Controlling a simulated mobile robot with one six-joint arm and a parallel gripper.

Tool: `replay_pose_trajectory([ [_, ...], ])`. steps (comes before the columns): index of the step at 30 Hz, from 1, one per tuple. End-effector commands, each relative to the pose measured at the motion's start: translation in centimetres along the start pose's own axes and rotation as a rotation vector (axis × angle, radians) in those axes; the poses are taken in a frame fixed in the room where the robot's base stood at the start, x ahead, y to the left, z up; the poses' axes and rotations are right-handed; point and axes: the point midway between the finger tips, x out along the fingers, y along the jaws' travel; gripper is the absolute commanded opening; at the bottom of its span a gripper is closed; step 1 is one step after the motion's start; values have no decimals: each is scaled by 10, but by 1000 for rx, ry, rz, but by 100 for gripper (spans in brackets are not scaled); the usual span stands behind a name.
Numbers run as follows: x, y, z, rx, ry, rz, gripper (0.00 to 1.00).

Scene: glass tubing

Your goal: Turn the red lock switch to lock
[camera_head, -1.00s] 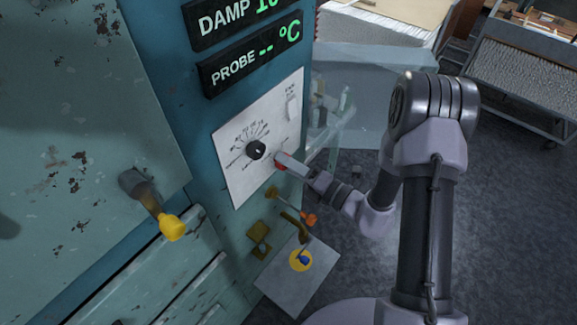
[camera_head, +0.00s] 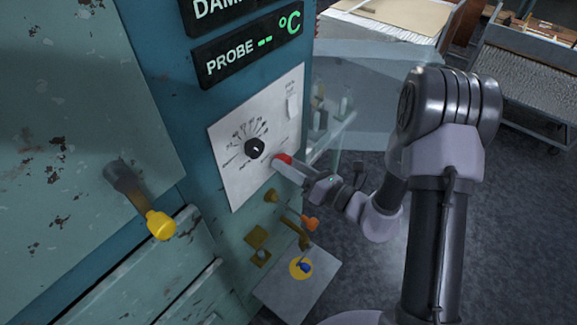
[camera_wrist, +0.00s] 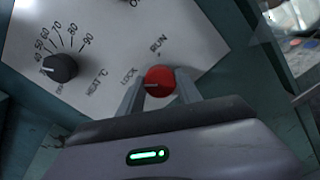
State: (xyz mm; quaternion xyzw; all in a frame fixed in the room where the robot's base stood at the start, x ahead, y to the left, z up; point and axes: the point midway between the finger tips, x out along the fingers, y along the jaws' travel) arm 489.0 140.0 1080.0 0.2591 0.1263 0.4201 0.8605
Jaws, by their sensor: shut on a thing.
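The red lock switch (camera_head: 284,158) is a round knob on the white control panel (camera_head: 228,179) of the teal cabinet. In the wrist view the red knob (camera_wrist: 160,79) sits between the two fingers of my gripper (camera_wrist: 159,88), which is shut on it. A short pale line on the knob's face points left, toward the LOCK side. The LOCK label is left of the knob and the RUN label is above it. In the head view my gripper (camera_head: 289,170) reaches the knob from the lower right and covers part of it.
A black temperature dial (camera_head: 255,148) is left of the switch. A yellow-tipped handle (camera_head: 160,224) sticks out from the cabinet at left. Below the panel are brass fittings with an orange knob (camera_head: 310,223) and a blue-tipped lever (camera_head: 304,266). Open floor lies right of my arm.

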Motion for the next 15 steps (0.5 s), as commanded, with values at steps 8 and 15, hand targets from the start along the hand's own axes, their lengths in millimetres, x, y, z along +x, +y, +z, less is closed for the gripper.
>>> replay_pose_trajectory([
  [8,0,0,-1,-13,2,0,1],
  [15,0,0,-1,-12,2,0,47],
])
